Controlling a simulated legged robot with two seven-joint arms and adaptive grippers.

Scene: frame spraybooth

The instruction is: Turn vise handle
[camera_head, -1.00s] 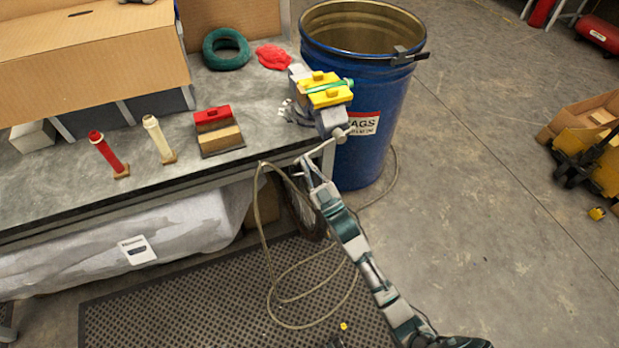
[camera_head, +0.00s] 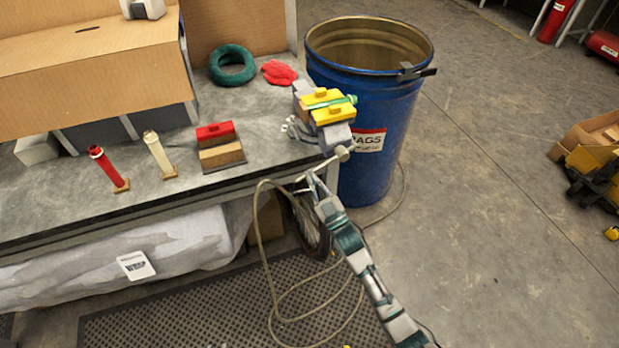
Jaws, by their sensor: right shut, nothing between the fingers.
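The grey vise (camera_head: 338,136) with yellow jaw pads (camera_head: 327,105) is mounted at the right front corner of the workbench. A green piece (camera_head: 345,100) lies between the pads. Its pale thin handle (camera_head: 328,163) slants down to the left from a round knob at the vise's front. My right gripper (camera_head: 311,178) is just below the bench edge, close to the handle's lower part. It is shut with nothing between its fingers. I cannot tell whether it touches the handle. My left gripper is not in view.
A blue barrel (camera_head: 380,95) stands right behind the vise. The workbench (camera_head: 90,193) holds a red tool (camera_head: 110,168), a cream tool (camera_head: 160,154), a red-and-tan block (camera_head: 220,147) and a green ring (camera_head: 231,64). A loose hose (camera_head: 262,260) hangs left of my arm.

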